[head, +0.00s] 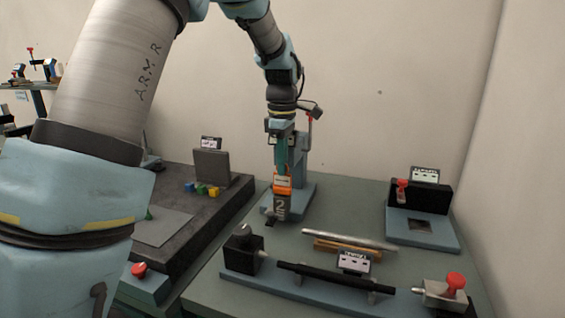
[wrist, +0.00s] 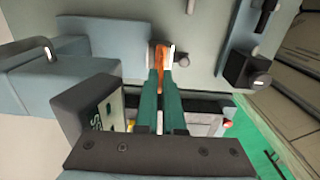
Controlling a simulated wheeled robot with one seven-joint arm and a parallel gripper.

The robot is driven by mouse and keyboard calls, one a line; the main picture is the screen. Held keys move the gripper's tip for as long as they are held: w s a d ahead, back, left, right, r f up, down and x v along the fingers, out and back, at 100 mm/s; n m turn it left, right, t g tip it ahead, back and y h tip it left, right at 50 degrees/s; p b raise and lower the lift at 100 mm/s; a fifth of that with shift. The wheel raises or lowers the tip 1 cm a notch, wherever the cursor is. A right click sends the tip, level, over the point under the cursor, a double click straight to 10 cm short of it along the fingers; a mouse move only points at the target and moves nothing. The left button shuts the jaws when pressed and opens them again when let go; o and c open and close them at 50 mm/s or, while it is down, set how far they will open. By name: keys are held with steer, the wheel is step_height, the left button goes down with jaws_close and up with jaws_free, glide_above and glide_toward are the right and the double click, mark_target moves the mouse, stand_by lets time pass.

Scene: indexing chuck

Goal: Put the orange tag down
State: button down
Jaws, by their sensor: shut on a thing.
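The orange tag (head: 282,185) hangs from my gripper (head: 283,170) in the head view, above or just in front of a blue-grey stand. In the wrist view the orange tag (wrist: 161,60) shows edge-on between the two green fingertips (wrist: 165,75). My gripper is shut on it. Below the tag in the head view is a dark block marked "2" (head: 281,207); I cannot tell whether the tag touches it.
A rod fixture (head: 335,282) with black end blocks lies at the front. A silver rod (head: 350,240) rests on a wooden holder behind it. A station with a red knob (head: 402,190) stands at right. Small coloured cubes (head: 201,190) sit on the dark bench at left.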

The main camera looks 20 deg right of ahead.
steer(key=shift+f, duration=0.2)
steer(key=c, duration=1)
jaws_free()
steer(key=shift+r, duration=0.15)
step_height(320, 180, up, 12)
steer(key=p, duration=1)
steer(key=s+a+f+m, duration=0.1)
steer(key=a+f+m, duration=0.1)
steer(key=a, duration=0.7)
steer(key=a+f+m, duration=0.2)
steer(key=a+m, duration=0.1)
steer(key=a, duration=0.6)
steer(key=s+a+f+m, duration=0.1)
steer(key=s+a+m, duration=0.1)
steer(key=s+a, duration=0.1)
steer(key=s+a+f+m+t, duration=0.1)
steer(key=s+a+m, duration=0.1)
steer(key=a, duration=0.4)
steer(key=s+a+f+m, duration=0.2)
steer(key=s+a, duration=0.2)
steer(key=shift+s+a+t, duration=0.15)
steer(key=shift+s+t, duration=0.15)
